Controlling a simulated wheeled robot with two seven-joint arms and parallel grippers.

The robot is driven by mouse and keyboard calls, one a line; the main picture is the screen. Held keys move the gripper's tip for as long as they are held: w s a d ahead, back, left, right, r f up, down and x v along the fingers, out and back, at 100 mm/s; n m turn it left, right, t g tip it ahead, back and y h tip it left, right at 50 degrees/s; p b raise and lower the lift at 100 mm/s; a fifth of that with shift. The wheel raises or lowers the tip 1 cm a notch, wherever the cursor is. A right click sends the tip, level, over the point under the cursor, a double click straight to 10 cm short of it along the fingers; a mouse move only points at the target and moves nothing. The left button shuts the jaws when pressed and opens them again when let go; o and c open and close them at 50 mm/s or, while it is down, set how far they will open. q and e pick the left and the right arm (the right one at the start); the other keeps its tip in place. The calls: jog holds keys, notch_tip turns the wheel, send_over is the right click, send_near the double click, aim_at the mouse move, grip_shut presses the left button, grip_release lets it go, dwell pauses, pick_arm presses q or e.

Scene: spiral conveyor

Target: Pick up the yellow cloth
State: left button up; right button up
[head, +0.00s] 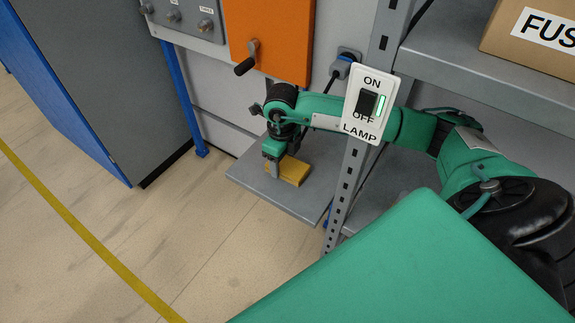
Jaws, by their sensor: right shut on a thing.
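The yellow cloth (293,173) is a small folded block lying at the back of a low grey shelf (262,193). My right arm reaches in from the right, behind the shelf post. My right gripper (272,170) points down at the cloth's left end and is shut on it. The fingers hide that end of the cloth. The cloth looks to be at shelf level; I cannot tell whether it is lifted off. My left gripper is not in view.
A perforated grey post (349,185) with a lamp switch (370,103) stands in front of my right arm. An orange panel (270,40) with a black handle is above the shelf. A cardboard box (535,40) sits on the upper right shelf. Floor at left is clear.

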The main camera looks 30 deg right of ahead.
aim_at(282, 162)
jog(key=shift+r, duration=0.15)
notch_tip(282, 162, up, 20)
dwell(0.5)
jog(key=o, duration=0.3)
jog(key=c, duration=0.4)
jog(key=shift+o, duration=0.2)
